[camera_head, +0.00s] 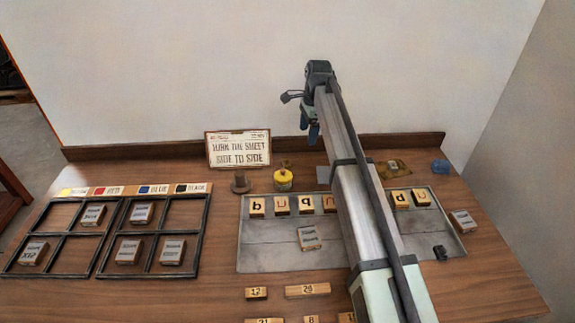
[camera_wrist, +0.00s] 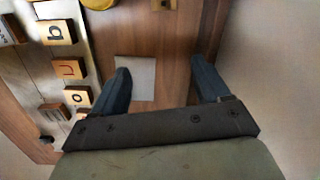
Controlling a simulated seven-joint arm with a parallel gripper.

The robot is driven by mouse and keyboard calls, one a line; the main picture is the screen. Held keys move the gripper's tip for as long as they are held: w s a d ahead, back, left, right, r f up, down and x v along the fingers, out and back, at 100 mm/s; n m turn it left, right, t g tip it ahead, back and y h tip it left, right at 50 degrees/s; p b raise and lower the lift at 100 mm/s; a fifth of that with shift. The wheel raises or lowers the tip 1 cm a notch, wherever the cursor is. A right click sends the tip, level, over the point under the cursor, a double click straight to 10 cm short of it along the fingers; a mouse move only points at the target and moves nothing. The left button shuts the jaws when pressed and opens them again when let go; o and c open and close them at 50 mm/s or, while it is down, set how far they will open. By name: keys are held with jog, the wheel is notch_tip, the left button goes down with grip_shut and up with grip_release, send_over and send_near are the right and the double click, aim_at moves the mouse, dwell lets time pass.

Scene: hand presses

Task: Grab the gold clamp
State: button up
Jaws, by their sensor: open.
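My gripper (camera_head: 309,130) is raised near the back wall, above the back of the table. In the wrist view its two dark blue fingers (camera_wrist: 160,68) are spread apart with nothing between them. I cannot make out a gold clamp for sure. A small, flat-looking gold-brown thing (camera_head: 394,168) lies at the back right of the table, right of my arm; its shape is too small to tell. A small dark clamp-like thing (camera_head: 440,253) sits at the right front edge of the grey metal tray (camera_head: 270,258).
Letter blocks (camera_head: 281,205) stand in a row on the tray, partly behind my arm. A yellow pot (camera_head: 283,179), a sign (camera_head: 239,149) and a blue thing (camera_head: 440,167) are at the back. Divided frames (camera_head: 100,245) fill the left. A pale sheet (camera_wrist: 135,77) lies beneath my fingers.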

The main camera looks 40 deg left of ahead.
jog(key=m, duration=0.1)
send_over(287, 164)
jog(key=shift+t+h, duration=0.3)
jog(key=shift+h, duration=0.1)
jog(key=f, duration=1.2)
jog(key=shift+w+a+f, duration=0.3)
jog(key=shift+a+f, duration=0.05)
jog(key=shift+f, duration=0.05)
jog(key=c, duration=1.2)
